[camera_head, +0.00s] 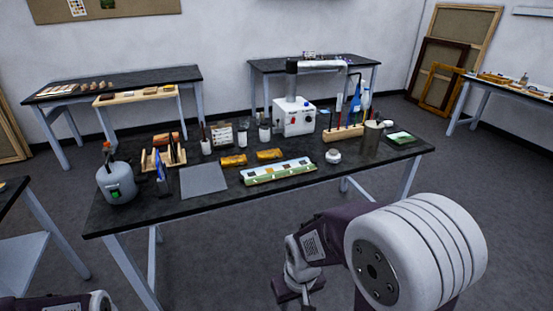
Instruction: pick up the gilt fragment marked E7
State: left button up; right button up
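Two gilt, gold-brown fragments lie on the black-topped work table (215,211). One gilt fragment (233,160) is at the middle, and the other gilt fragment (269,154) is just right of it. Any marking is too small to read, so I cannot tell which is E7. My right gripper (295,290) is low at the bottom centre, in front of the table and apart from both fragments. Its fingers are too unclear to tell open from shut. Only a bit of my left arm shows at the bottom left edge; its gripper is out of view.
A grey flat pad (203,180) and a pale green colour strip (279,171) lie near the fragments. A grey canister (116,182) stands at left. A white machine (294,117), a wooden rack (344,132) and a dark cylinder (372,139) stand behind and right. The front table edge is mostly clear.

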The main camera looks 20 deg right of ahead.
aim_at(236, 160)
jog(key=i+u, duration=0.1)
jog(key=i, duration=0.35)
jog(key=i+l+u, duration=0.15)
jog(key=i, duration=0.3)
jog(key=i+l+u, duration=0.1)
jog(key=i, duration=0.35)
jog(key=i+l+u, duration=0.1)
jog(key=i+l, duration=0.2)
jog(key=i, duration=0.15)
